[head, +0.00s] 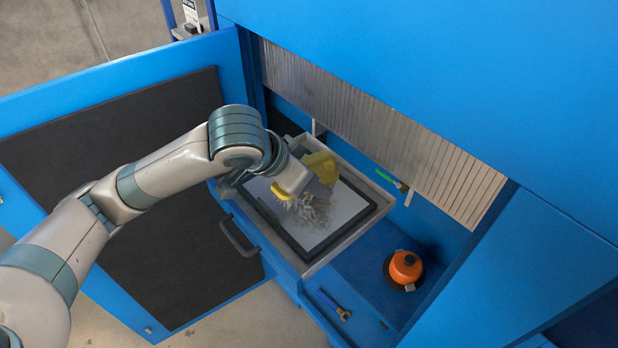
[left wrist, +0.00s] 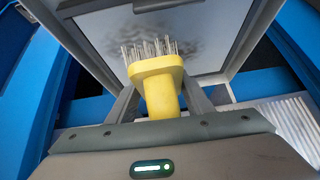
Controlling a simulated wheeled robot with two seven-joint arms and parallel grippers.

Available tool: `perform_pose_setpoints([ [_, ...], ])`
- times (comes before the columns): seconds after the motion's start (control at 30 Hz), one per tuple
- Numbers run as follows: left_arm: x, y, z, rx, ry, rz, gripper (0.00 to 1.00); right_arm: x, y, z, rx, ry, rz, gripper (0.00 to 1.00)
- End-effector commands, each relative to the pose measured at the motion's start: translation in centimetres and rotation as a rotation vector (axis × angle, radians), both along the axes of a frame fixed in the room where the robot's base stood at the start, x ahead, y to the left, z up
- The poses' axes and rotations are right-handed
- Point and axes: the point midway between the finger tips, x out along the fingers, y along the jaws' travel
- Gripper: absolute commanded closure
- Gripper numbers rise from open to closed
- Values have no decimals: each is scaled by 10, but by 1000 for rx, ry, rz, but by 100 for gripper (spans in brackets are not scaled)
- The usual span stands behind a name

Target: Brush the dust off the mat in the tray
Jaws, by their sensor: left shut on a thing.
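My left gripper (left wrist: 160,105) is shut on the yellow handle of a brush (left wrist: 158,82) with pale wire bristles. In the head view the gripper is over the tray and mostly hidden by my own arm, with yellow showing beside it. The tray (head: 322,262) is grey and sits in the blue cabinet. In it lies a light grey mat (head: 345,207) with a dark border. Grey dust (head: 310,212) covers the middle of the mat; a dark smudge of it shows beyond the bristles in the left wrist view (left wrist: 195,40). I cannot tell whether the bristles touch the mat.
An orange round object with a black knob (head: 405,267) stands on the blue ledge right of the tray. A blue-handled tool (head: 337,306) lies in front. A green-handled tool (head: 388,177) is behind the tray, below a strip curtain (head: 390,130). The open door (head: 130,190) is at left.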

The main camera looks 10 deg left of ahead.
Motion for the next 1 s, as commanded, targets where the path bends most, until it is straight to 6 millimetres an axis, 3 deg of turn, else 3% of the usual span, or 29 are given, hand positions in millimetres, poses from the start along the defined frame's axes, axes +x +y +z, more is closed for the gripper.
perform_pose_setpoints([
  [0.6,-20,-26,2,0,-1,-2,89,0,0,0,0,0,0,69],
  [1.0,-22,-29,2,-1,-1,0,89,0,0,0,0,0,0,69],
])
